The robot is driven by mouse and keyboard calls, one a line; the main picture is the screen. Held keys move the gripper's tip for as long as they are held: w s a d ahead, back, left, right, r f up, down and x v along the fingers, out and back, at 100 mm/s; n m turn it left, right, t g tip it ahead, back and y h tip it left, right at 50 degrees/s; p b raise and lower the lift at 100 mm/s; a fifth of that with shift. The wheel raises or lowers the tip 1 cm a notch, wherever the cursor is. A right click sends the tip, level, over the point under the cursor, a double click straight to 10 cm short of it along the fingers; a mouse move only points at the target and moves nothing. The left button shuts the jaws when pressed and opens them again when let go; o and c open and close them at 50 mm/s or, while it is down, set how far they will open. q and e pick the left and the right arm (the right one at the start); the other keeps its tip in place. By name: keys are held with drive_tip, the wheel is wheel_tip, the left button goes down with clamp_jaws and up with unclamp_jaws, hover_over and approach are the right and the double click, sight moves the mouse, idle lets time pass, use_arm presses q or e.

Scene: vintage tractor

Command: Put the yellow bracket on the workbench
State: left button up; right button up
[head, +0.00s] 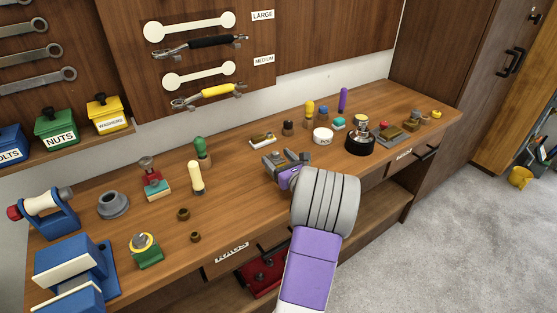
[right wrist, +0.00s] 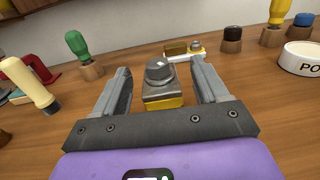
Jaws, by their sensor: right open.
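A small piece with a yellow base, a grey block and a round grey knob on top (right wrist: 164,100) sits between my right fingers in the right wrist view. It may be the yellow bracket; I cannot be sure. It appears to rest upright on the wooden workbench (head: 225,215), with a narrow gap to each finger. My right gripper (head: 285,160) is open, low over the middle of the bench, and largely hides this piece in the head view. My left gripper is not in view.
A green-handled tool (head: 200,147) and a cream-handled tool (head: 196,178) stand left of the gripper. A white pot (head: 322,135) and a black round holder (head: 360,143) stand right. A yellow object (head: 520,178) lies on the floor. The bench's front left-centre has free room.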

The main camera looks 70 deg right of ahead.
drive_tip(key=shift+r, duration=0.1)
drive_tip(key=shift+s+a, duration=0.1)
drive_tip(key=shift+s, duration=0.1)
drive_tip(key=p+v, duration=0.1)
drive_tip(key=v, duration=1)
drive_tip(key=shift+s+a+p, duration=0.25)
drive_tip(key=shift+p, duration=0.15)
